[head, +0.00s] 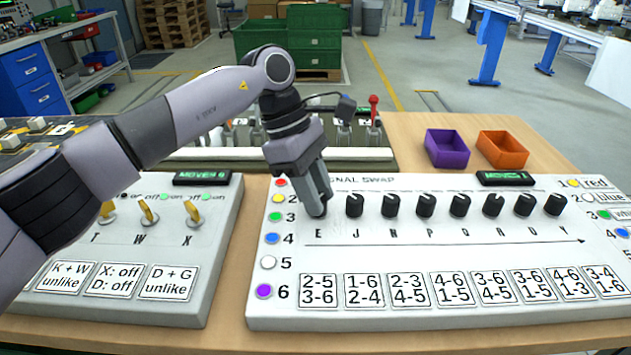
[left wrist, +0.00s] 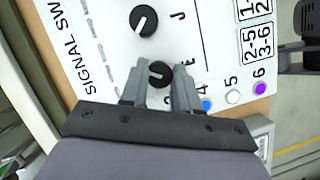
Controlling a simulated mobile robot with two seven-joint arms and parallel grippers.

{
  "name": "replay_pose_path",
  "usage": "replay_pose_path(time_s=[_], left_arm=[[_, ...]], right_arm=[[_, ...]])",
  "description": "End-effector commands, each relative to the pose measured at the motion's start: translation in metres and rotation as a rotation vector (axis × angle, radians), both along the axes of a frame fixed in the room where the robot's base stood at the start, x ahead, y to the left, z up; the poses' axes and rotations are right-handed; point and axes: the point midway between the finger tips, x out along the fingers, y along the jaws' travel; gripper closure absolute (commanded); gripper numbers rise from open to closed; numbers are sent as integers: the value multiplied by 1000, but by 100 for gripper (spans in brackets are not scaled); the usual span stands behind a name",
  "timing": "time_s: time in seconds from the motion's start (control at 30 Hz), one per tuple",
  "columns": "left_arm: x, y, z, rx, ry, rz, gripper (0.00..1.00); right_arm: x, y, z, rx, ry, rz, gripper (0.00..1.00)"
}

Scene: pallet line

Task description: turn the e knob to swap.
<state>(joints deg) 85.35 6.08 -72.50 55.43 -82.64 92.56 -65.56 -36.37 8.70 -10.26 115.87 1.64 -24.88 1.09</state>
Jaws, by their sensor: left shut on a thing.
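The white signal swap panel (head: 430,257) lies on the wooden table, with a row of black knobs lettered along its middle. The E knob (head: 318,209) is the leftmost, mostly hidden behind my fingers in the head view. It shows in the left wrist view (left wrist: 159,72) between the two fingers. My left gripper (left wrist: 158,82) is shut on the E knob, one finger on each side; it also shows in the head view (head: 318,205). The J knob (head: 354,205) stands just right of it, clear of the fingers. My right gripper is not in view.
A second white panel (head: 215,255) with yellow switches stands to the left, under my left arm. A purple bin (head: 447,148) and an orange bin (head: 502,149) stand behind the panel at the right. A board with levers (head: 345,135) stands behind.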

Motion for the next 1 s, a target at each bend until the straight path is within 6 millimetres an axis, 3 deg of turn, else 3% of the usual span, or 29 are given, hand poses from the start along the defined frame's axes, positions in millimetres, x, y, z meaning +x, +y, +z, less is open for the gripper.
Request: replay_pose_path(time_s=[0.4,0.93,0.97,1.0], left_arm=[[1,-1,2,-2,-3,-177,100],[1,-1,1,-1,-4,-200,100],[1,-1,1,-1,-4,-200,63],[1,-1,1,-1,-4,-200,50]], right_arm=[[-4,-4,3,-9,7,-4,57],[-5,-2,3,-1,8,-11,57],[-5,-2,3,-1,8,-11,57],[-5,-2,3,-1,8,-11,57]])
